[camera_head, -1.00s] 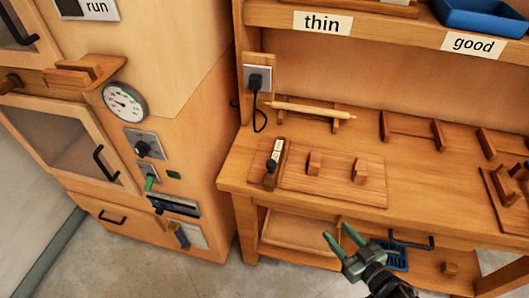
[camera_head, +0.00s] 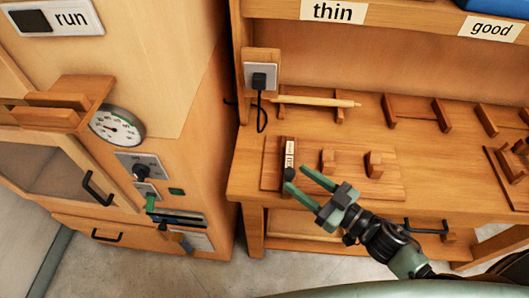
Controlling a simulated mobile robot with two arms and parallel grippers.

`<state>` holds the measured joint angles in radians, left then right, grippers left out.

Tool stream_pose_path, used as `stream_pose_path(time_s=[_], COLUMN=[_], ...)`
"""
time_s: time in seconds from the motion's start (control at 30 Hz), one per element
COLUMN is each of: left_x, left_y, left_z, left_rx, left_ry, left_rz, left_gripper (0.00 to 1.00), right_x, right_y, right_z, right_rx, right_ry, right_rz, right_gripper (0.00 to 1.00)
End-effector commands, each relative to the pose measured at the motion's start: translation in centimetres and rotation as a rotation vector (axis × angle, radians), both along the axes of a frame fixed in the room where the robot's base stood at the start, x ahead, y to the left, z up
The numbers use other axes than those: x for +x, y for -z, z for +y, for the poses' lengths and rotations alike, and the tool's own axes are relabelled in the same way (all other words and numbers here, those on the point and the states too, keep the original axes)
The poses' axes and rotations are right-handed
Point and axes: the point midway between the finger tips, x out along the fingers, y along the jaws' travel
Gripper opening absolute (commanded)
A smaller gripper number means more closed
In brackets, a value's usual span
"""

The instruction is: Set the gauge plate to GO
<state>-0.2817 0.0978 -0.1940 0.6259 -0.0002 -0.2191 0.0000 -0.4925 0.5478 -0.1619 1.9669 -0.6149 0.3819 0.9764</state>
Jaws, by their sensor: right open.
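The gauge plate (camera_head: 335,172) is a wooden board lying on the bench at its left end. It bears two upright wooden blocks and, at its left, a dark strip with a white label (camera_head: 290,153) and a black knob (camera_head: 290,174). The label's writing is too small to read surely. My right gripper (camera_head: 303,177) is open and empty, with its green fingers in front of the plate's near left edge. One fingertip shows close beside the black knob; I cannot tell whether it touches. My left gripper is not in view.
A wooden rolling pin (camera_head: 318,101) rests on supports behind the plate. A black plug (camera_head: 259,80) with a cord is on the bench's back panel. A wooden cabinet with a dial (camera_head: 117,126) stands at left. Wooden racks (camera_head: 415,115) stand further right on the bench.

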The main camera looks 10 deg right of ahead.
Motion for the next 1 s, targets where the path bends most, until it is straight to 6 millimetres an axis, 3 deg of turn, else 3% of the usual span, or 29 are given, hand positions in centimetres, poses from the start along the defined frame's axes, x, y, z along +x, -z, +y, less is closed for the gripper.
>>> stream_pose_path(time_s=[0.4, 0.87, 1.0], left_x=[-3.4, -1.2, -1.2], left_y=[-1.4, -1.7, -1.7], left_z=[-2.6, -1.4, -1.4], left_rx=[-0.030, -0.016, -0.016], left_ry=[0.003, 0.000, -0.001], left_rz=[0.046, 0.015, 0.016], left_gripper=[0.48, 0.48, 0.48], right_x=[4.8, 6.0, 6.0], right_y=[-0.2, 0.0, 0.0], right_z=[3.7, 4.7, 4.6], right_rx=[0.000, 0.000, 0.000], right_ry=[0.001, 0.001, 0.001], right_rz=[-0.002, 0.000, 0.000], right_gripper=[0.48, 0.48, 0.09])
